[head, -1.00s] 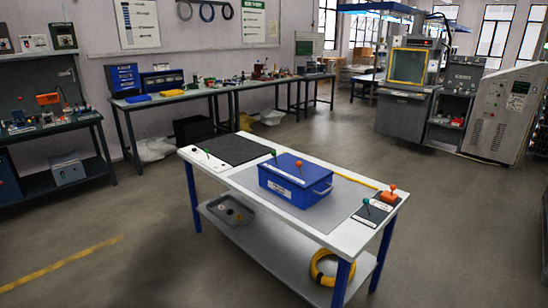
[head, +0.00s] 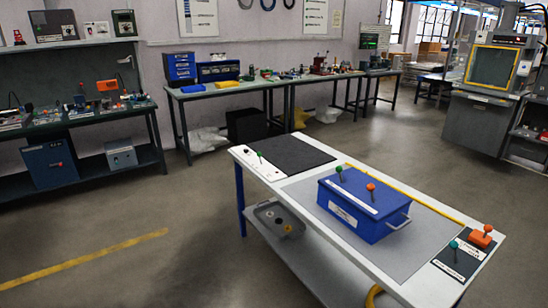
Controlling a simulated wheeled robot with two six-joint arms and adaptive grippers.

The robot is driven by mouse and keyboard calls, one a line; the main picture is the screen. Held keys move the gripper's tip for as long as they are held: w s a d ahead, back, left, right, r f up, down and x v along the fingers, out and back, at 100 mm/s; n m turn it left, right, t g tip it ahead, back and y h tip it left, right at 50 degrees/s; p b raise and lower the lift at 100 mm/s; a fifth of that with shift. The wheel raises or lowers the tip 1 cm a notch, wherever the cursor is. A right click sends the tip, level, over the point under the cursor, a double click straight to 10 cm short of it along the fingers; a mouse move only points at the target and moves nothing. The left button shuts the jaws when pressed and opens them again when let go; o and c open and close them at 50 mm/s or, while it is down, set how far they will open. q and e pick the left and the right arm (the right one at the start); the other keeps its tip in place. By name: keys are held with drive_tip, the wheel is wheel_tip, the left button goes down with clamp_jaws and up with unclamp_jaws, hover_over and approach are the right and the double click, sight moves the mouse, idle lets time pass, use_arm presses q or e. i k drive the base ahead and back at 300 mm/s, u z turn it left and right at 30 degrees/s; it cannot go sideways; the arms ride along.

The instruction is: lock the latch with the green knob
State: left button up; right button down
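A green knob (head: 339,169) on a dark stem stands at the back left of the lid of a blue box (head: 365,210). An orange knob (head: 371,187) on a stem stands on the same lid, to its right. A second green knob (head: 260,154) stands on a white strip at the table's left end. A teal-green knob (head: 454,245) stands on the dark panel at the right end. The latch itself is too small to make out. Neither of my grippers shows in the head view.
The box stands on a grey mat on a white table (head: 322,228) with blue legs. A dark mat (head: 289,154) lies left of the box. An orange block with a knob (head: 482,238) sits at the right end. Open floor lies left of the table; workbenches line the wall.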

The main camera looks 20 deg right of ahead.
sight(338, 169)
drive_tip(key=u, duration=0.3)
drive_tip(key=i, duration=1.1)
drive_tip(key=z, duration=0.45)
drive_tip(key=i, duration=0.85)
drive_tip(key=z, duration=0.45)
